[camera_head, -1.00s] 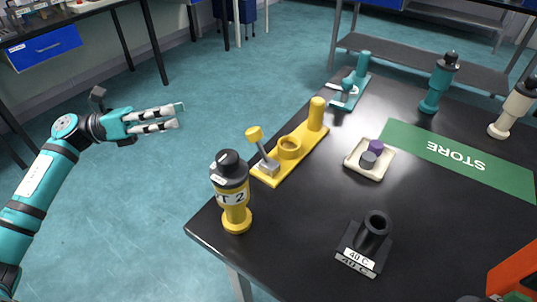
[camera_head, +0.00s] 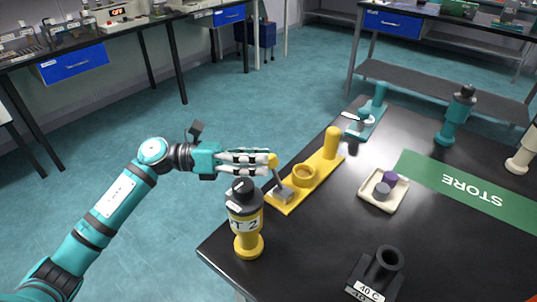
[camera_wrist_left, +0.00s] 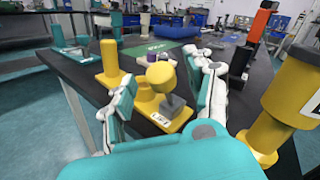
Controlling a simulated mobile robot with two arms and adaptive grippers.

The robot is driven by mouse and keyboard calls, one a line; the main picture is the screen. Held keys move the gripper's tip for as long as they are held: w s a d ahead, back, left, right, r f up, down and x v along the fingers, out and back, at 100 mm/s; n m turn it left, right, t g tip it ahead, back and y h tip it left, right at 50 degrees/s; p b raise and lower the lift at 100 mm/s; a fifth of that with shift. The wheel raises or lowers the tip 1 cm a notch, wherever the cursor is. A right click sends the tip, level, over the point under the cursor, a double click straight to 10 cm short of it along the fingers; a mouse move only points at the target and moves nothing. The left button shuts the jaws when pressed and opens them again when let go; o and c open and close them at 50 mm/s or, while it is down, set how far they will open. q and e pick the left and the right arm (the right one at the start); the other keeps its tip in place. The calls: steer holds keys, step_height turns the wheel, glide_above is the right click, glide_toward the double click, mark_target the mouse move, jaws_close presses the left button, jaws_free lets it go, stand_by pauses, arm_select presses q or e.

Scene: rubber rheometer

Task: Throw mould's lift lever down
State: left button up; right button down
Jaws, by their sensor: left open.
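The yellow mould (camera_head: 311,183) lies along the table's left edge, with a ring-shaped cup and a tall post on its base. Its lift lever rises from a grey block (camera_head: 283,196) at the near end and stands up, topped by a yellow knob (camera_head: 273,160). My left gripper (camera_head: 266,163) is open at the knob's height, with its fingertips at the knob. In the left wrist view the knob (camera_wrist_left: 161,76) shows between the two spread fingers; contact cannot be told. My right gripper is not in view.
A yellow and black tool labelled T 2 (camera_head: 246,220) stands close to my left gripper, at the table's near left corner. A cream tray (camera_head: 379,205) with two small cylinders, a 40 C holder (camera_head: 378,275) and a green STORE mat (camera_head: 470,189) lie to the right.

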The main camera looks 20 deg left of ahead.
arm_select(q)
steer(key=shift+x, duration=1.25)
jaws_close()
